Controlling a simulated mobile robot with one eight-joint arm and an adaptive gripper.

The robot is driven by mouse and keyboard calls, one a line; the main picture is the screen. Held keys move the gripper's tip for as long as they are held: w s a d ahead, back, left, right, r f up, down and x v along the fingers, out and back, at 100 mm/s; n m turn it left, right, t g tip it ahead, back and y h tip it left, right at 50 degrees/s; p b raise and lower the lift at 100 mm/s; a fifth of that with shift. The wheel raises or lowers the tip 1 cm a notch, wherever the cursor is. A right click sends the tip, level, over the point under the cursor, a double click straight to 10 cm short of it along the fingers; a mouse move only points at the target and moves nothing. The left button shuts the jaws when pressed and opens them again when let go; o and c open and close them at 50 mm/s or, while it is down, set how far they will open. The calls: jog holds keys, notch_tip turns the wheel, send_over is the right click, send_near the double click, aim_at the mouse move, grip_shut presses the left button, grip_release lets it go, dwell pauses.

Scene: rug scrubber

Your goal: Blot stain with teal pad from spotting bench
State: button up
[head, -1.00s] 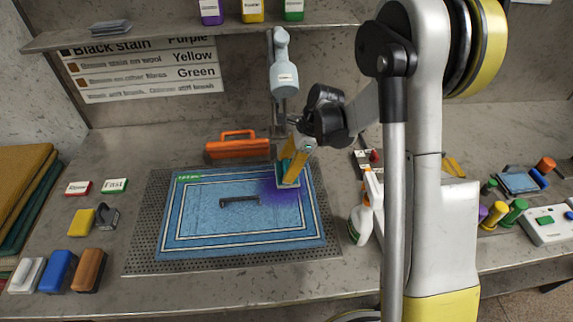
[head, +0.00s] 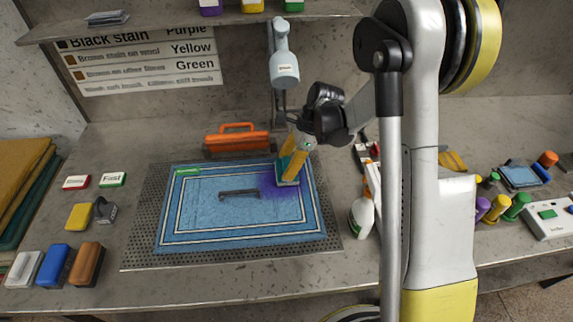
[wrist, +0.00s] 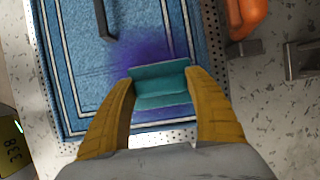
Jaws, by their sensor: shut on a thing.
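My gripper (head: 291,165) is shut on the teal pad (wrist: 160,84), which sits between its yellow fingers. The pad also shows in the head view (head: 287,180), low at the upper right of the blue rug (head: 190,236). It seems to touch the rug, but I cannot tell how firmly. A purple stain (head: 272,191) spreads on the rug beside and beneath the pad. In the wrist view the stain (wrist: 140,52) shows around the pad, which hides part of it.
A dark handle-shaped piece (head: 239,194) lies on the rug. An orange tool (head: 236,141) stands behind it. A white spray bottle (head: 361,218) stands to the right. Brushes (head: 56,264) and the red and green cards lie at left. The bench front is clear.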

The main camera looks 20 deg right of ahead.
jog(key=shift+f+b, duration=0.6)
dwell(2.2)
dwell(1.8)
jog(key=shift+r+p, duration=2.1)
jog(key=shift+r, duration=1.45)
